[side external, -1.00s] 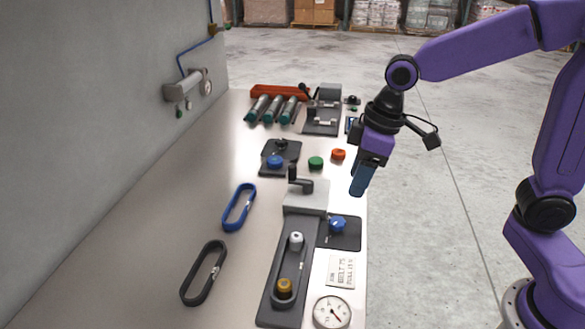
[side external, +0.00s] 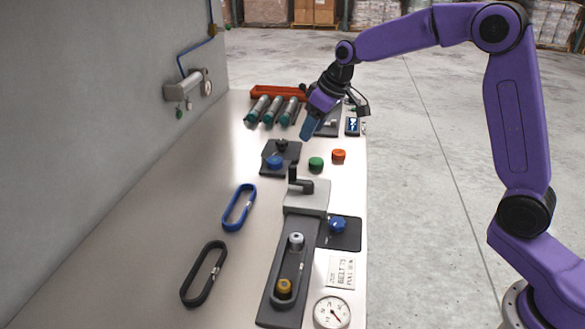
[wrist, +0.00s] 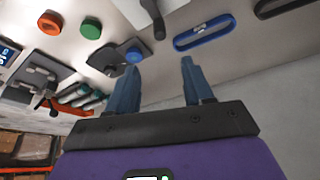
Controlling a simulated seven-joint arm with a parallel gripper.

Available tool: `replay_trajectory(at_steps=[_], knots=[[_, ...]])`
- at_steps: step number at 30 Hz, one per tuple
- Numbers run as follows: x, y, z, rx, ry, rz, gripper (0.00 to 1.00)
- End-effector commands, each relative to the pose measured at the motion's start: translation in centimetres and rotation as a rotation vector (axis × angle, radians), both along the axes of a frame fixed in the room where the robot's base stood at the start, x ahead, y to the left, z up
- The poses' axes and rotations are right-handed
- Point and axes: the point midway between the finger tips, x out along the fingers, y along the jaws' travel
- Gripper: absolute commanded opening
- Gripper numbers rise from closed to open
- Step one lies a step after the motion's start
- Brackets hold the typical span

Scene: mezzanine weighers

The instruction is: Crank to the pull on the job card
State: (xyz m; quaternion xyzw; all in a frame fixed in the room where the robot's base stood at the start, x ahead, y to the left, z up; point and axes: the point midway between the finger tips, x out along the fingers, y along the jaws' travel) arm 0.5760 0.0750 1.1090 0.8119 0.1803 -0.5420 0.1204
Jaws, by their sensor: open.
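The crank (side external: 299,182) is a dark handle on a grey block at the head of a dark belt rig (side external: 268,300). The rig carries a white pulley (side external: 296,240) and a brass pulley (side external: 284,287), with a belt looped around them. The job card (side external: 341,273) lies to its right; its small print reads roughly "BELT 75" with a pull line I cannot make out. A round dial gauge (side external: 332,312) sits below the card. My gripper (side external: 308,133) is open and empty, above the table's far part beyond the crank. Its blue fingers (wrist: 160,80) are apart in the wrist view.
A blue loop belt (side external: 239,207) and a black loop belt (side external: 204,273) lie left of the rig. Blue, green (side external: 316,163) and orange (side external: 338,155) knobs stand beyond it. Teal-ended cylinders (side external: 272,110) lie at the back. A wall bounds the left; the table's left-front is clear.

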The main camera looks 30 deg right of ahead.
Motion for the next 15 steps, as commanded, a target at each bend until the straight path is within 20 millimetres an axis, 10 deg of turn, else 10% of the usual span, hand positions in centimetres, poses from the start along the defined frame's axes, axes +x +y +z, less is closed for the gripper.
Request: replay_trajectory(at_steps=[15], knots=[[3.2,1.6,-9.0,-0.001,0.004,0.001,0.51]])
